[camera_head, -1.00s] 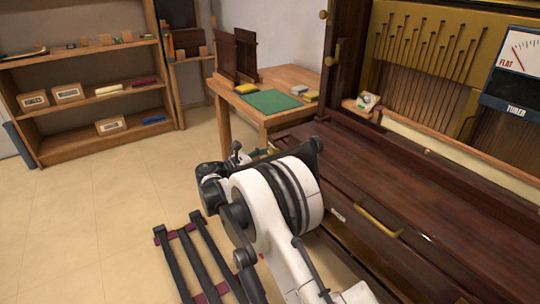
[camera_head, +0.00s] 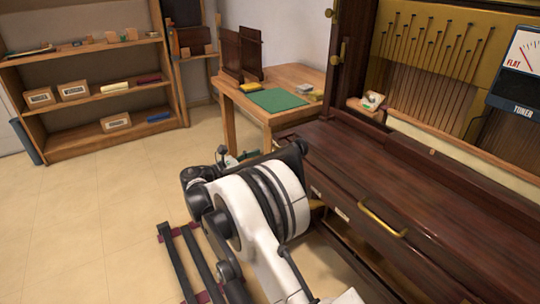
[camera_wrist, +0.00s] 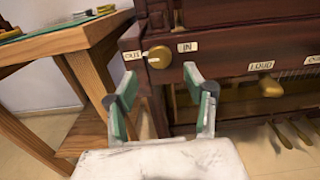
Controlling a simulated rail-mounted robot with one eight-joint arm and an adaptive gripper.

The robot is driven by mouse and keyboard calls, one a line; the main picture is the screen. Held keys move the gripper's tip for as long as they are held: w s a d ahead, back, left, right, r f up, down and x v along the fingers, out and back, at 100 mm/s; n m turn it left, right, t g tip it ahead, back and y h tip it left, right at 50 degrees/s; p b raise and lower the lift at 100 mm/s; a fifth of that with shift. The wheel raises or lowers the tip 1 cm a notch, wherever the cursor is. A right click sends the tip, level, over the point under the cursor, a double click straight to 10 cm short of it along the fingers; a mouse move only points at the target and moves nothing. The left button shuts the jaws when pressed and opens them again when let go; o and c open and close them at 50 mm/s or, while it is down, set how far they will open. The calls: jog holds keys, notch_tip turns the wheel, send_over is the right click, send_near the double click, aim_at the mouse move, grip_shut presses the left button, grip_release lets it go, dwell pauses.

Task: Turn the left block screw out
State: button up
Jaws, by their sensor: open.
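The left block screw (camera_wrist: 157,57) is a round brass knob on the dark wooden piano's left block, between a white OUT label (camera_wrist: 131,55) and a white IN label (camera_wrist: 187,47). My gripper (camera_wrist: 159,73) has green-padded fingers spread apart and nothing between them. In the wrist view its fingertips point at the block, one on each side of the knob and just below it. The knob looks free of the fingers; the exact gap in depth is unclear. In the head view my arm hides the gripper and the knob.
A wooden table (camera_head: 295,75) with a green mat (camera_head: 276,100) stands left of the piano (camera_head: 420,190). A brass lever labelled LOUD (camera_wrist: 271,86) and several pedals (camera_wrist: 281,134) are to the right. A bookshelf (camera_head: 95,136) is at the back left; tiled floor lies open before it.

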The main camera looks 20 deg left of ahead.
jog(key=v, duration=0.6)
dwell(0.4)
